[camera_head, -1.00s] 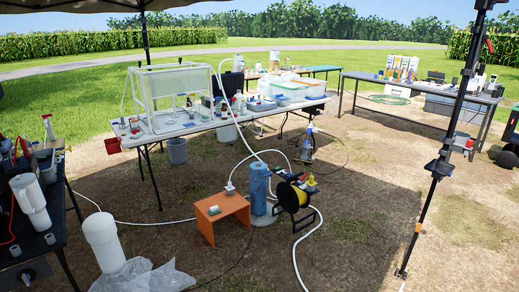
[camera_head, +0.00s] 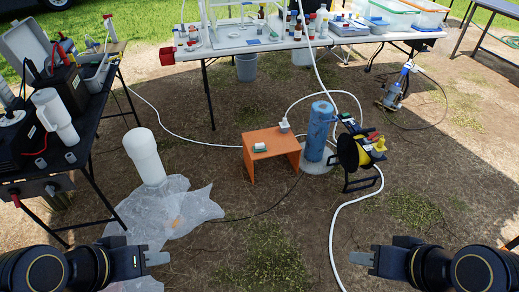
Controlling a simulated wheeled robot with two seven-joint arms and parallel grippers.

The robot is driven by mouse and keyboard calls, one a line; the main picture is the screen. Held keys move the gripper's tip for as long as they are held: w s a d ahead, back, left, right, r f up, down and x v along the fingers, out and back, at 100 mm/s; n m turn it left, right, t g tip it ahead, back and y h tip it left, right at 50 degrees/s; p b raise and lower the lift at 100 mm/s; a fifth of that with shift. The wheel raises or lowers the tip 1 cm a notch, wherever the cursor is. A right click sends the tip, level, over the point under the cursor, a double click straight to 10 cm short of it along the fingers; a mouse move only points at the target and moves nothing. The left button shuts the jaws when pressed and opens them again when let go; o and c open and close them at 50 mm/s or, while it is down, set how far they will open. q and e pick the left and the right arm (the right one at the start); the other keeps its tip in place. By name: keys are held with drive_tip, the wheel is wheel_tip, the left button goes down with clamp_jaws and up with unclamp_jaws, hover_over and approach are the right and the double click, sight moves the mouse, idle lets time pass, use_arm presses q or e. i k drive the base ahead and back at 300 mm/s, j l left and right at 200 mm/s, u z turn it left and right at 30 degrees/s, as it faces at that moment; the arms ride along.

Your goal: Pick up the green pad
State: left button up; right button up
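A small green and white block (camera_head: 260,147), which looks like the green pad, lies on top of the orange stool (camera_head: 279,140) in the middle of the head view. It is too small to make out in detail. My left gripper (camera_head: 157,258) is at the bottom left, and my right gripper (camera_head: 361,258) is at the bottom right. Both point inward across the picture, far in front of the stool and apart from it. Nothing shows in either one. Their fingers overlap in this view, so I cannot tell their opening.
A blue cylinder (camera_head: 318,131) and a yellow-black cable reel (camera_head: 359,152) stand right of the stool. A white pipe (camera_head: 145,157) stands on plastic sheeting (camera_head: 178,211) to the left. A white hose (camera_head: 335,228) runs along the ground. A long table (camera_head: 235,43) stands behind.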

sight(258, 147)
drive_tip(key=i+j, duration=0.45)
drive_tip(key=i, duration=0.3)
drive_tip(key=i+j+z, duration=0.15)
drive_tip(key=i+j, duration=0.3)
drive_tip(key=i, duration=0.25)
drive_tip(key=i+j, duration=0.55)
drive_tip(key=i, duration=0.15)
drive_tip(key=i+j+z, duration=0.1)
drive_tip(key=i+j, duration=0.45)
drive_tip(key=i, duration=0.15)
